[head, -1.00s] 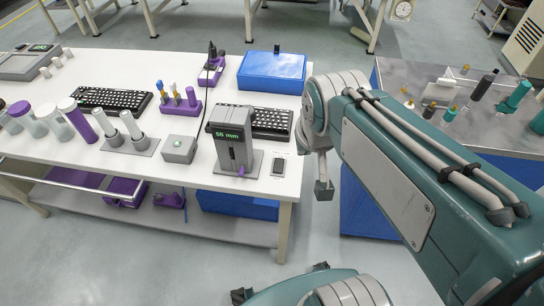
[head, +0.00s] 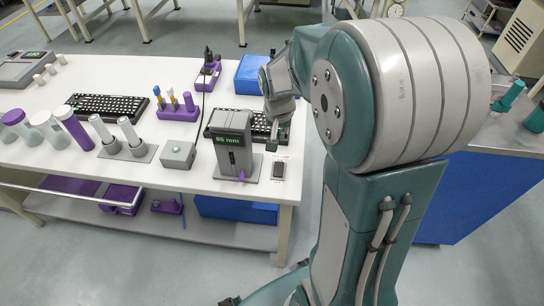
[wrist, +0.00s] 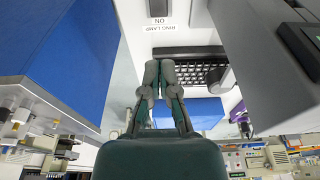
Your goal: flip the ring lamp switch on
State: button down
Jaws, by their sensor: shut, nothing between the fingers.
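The ring lamp switch (head: 278,169) is a small dark rocker on a light plate, near the front right corner of the white table. Its rocker position is too small to tell. A printed label reading "RING LAMP" and "ON" shows upside down in the wrist view (wrist: 160,24); the switch itself is not visible there. My gripper (head: 272,142) points down over the table's right side, behind and above the switch and apart from it. In the wrist view my gripper (wrist: 159,66) has its fingertips together with nothing between them.
A grey gauge reading "55 mm" (head: 232,143) stands close left of the switch; it looms at right in the wrist view (wrist: 265,70). A black keyboard (head: 256,124) and blue bin (head: 250,70) lie behind. A blue cabinet (head: 460,195) stands right, across a gap.

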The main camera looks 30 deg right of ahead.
aim_at(279, 167)
jog(key=shift+d+f, duration=0.1)
jog(key=shift+d, duration=0.05)
jog(key=f, duration=0.4)
jog(key=w+d+f, duration=0.1)
jog(key=f, duration=0.4)
jog(key=w+f, duration=0.1)
jog(key=f, duration=0.3)
jog(key=shift+d+f, duration=0.15)
jog(key=shift+f, duration=0.15)
jog(key=shift+w+f, duration=0.1)
jog(key=shift+f, duration=0.15)
jog(key=shift+d, duration=0.1)
jog(key=shift+r, duration=0.1)
jog(key=shift+s+a+r, duration=0.3)
jog(key=shift+s+a, duration=0.15)
jog(key=shift+s, duration=0.2)
